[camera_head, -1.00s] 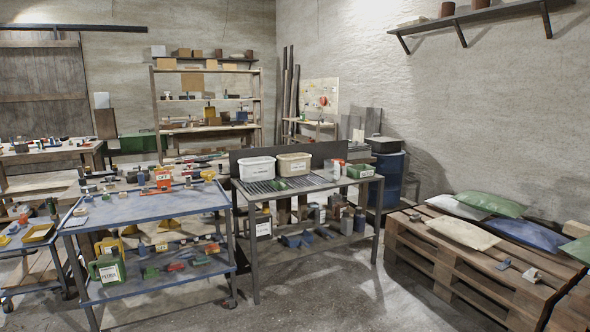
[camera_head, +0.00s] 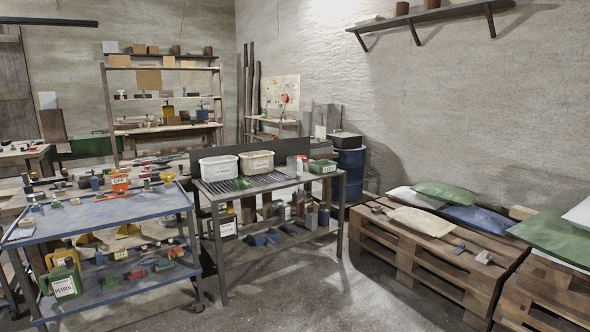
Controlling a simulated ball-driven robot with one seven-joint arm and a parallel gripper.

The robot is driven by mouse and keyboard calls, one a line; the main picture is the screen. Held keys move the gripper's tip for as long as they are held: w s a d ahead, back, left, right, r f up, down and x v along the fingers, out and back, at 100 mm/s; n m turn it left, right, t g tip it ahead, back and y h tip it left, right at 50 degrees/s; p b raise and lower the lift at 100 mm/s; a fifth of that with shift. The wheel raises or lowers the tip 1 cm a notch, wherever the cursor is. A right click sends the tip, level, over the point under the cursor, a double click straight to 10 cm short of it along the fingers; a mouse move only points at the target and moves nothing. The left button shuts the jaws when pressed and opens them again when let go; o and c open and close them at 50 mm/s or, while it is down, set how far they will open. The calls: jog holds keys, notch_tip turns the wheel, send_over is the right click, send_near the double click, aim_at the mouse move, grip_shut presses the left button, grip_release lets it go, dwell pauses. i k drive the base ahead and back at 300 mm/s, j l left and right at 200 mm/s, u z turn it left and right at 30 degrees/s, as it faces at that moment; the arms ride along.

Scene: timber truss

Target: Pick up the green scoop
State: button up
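I cannot pick out the green scoop for certain at this size. A small dark green object (camera_head: 241,184) lies on the slatted top of the grey metal table (camera_head: 212,187), in front of the white tub (camera_head: 218,168); its shape is too small to tell. Another small green piece (camera_head: 111,283) lies on the lower shelf of the blue cart (camera_head: 120,208). My gripper is not in view.
A cream tub (camera_head: 257,163) and a green box (camera_head: 322,167) stand on the metal table. A green petrol can (camera_head: 62,282) is on the cart's lower shelf. Pallets with sacks (camera_head: 432,223) stand at the right. The concrete floor (camera_head: 300,292) in front is clear.

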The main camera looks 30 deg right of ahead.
aim_at(245, 183)
jog(key=i+u, duration=0.25)
jog(key=i, duration=2.3)
jog(key=i+z, duration=0.15)
jog(key=i, duration=0.3)
jog(key=i+j+z, duration=0.15)
jog(key=i, duration=0.3)
jog(key=i+j+z, duration=0.2)
jog(key=i, duration=0.25)
jog(key=i+j+z, duration=0.15)
jog(key=i, duration=0.3)
